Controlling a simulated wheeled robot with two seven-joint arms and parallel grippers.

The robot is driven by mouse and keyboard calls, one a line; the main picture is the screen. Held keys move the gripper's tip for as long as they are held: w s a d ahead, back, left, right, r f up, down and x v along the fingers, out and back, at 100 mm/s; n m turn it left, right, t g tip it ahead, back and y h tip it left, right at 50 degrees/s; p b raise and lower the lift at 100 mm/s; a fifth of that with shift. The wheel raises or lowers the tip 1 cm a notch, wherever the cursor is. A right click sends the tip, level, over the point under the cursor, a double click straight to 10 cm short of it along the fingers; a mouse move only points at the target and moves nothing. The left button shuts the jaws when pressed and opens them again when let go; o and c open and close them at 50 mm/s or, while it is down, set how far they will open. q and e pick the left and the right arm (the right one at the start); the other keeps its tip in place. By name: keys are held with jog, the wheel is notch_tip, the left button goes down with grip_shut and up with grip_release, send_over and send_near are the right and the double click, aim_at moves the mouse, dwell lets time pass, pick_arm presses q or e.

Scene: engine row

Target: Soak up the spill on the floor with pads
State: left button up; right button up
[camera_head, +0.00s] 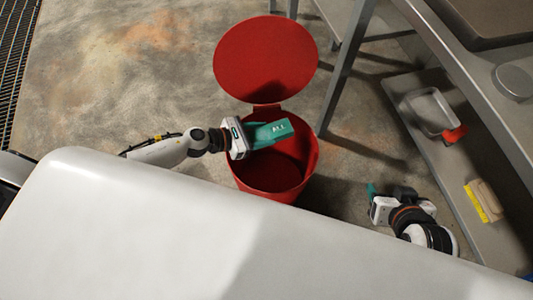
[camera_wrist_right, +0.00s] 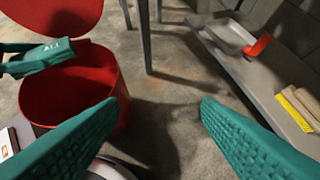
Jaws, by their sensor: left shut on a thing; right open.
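My left gripper (camera_head: 284,129) is over the open mouth of the red bin (camera_head: 265,192), its teal fingers shut. What it holds is hidden between the fingers. The gripper also shows in the right wrist view (camera_wrist_right: 62,52), above the bin. My right gripper (camera_head: 373,190) is low at the right, between bin and shelf. In its wrist view its teal fingers (camera_wrist_right: 160,108) are wide apart with only floor between them. A beige stack with a yellow band, perhaps pads (camera_head: 484,201), lies on the low shelf. I cannot clearly make out a spill; the floor has orange-brown stains (camera_head: 155,32).
The bin's round red lid (camera_head: 266,58) stands open behind it. A grey table leg (camera_head: 345,70) rises just right of the bin. The low shelf (camera_head: 450,165) carries a metal tray (camera_head: 431,110) and a red-orange object (camera_head: 455,134). A floor grate (camera_head: 14,50) runs along the left.

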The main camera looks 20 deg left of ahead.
pick_arm(q)
jog(key=shift+f+b, duration=0.5)
jog(key=shift+f, duration=0.3)
pick_arm(e)
jog(key=w+a+r+t+y, duration=0.1)
jog(key=w+a+r+t, duration=0.1)
jog(key=w+r+t, duration=0.2)
jog(key=shift+w, duration=0.35)
pick_arm(q)
jog(key=o, duration=1.1)
jog(key=shift+v, duration=6.05)
pick_arm(e)
jog(key=shift+s+d+f+g, duration=0.45)
jog(key=shift+s+f+g, duration=0.25)
jog(key=shift+s+f, duration=0.1)
pick_arm(q)
jog(key=shift+f, duration=0.1)
